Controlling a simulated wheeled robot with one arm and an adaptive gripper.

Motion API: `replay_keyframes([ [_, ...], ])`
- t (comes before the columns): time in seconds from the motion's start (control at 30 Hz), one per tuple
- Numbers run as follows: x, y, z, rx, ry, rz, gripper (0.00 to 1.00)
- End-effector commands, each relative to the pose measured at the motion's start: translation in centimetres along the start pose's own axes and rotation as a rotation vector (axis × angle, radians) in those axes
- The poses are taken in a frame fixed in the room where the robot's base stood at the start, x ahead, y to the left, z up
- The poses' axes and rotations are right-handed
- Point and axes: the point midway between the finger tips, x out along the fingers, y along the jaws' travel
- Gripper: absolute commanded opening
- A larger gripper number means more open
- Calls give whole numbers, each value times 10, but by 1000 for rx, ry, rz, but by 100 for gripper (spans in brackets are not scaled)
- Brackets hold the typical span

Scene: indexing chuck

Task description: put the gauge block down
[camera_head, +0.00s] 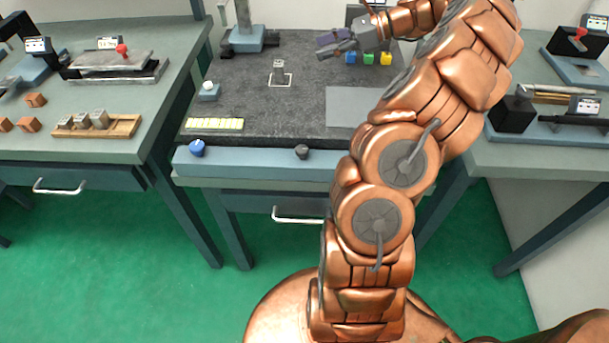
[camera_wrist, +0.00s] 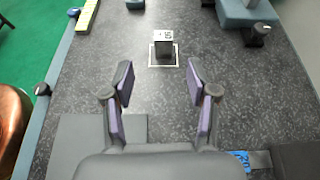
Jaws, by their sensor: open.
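The gauge block (camera_wrist: 165,48) is a small dark block with a light, marked end. In the wrist view it stands inside a white square outline (camera_wrist: 151,62) on the dark speckled table top. It also shows small in the head view (camera_head: 279,67), within the same outline (camera_head: 281,85). My gripper (camera_wrist: 160,74) is open, with its two purple-padded fingers spread and nothing between them. The block lies beyond the fingertips, apart from them. In the head view my gripper (camera_head: 328,46) is to the right of the block.
A yellow strip (camera_head: 215,123) and a small white-topped block (camera_head: 209,91) lie at the left of the table. A blue-based stand (camera_head: 246,40) is behind. A grey plate (camera_head: 352,107) and coloured blocks (camera_head: 368,58) are at the right. The middle is largely clear.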

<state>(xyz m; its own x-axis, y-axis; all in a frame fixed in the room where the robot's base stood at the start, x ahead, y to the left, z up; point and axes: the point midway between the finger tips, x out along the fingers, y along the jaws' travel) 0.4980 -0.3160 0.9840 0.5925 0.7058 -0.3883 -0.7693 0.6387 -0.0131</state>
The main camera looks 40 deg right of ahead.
Motion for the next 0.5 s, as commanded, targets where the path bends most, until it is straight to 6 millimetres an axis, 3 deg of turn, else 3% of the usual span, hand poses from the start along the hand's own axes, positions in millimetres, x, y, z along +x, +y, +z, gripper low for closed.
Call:
replay_keyframes([
  [0.17, 48, 38, 35, -152, 48, 121, 58],
  [0.3, 95, 90, 63, -341, 111, 259, 58],
  [0.5, 142, 174, 82, -613, 195, 460, 58],
])
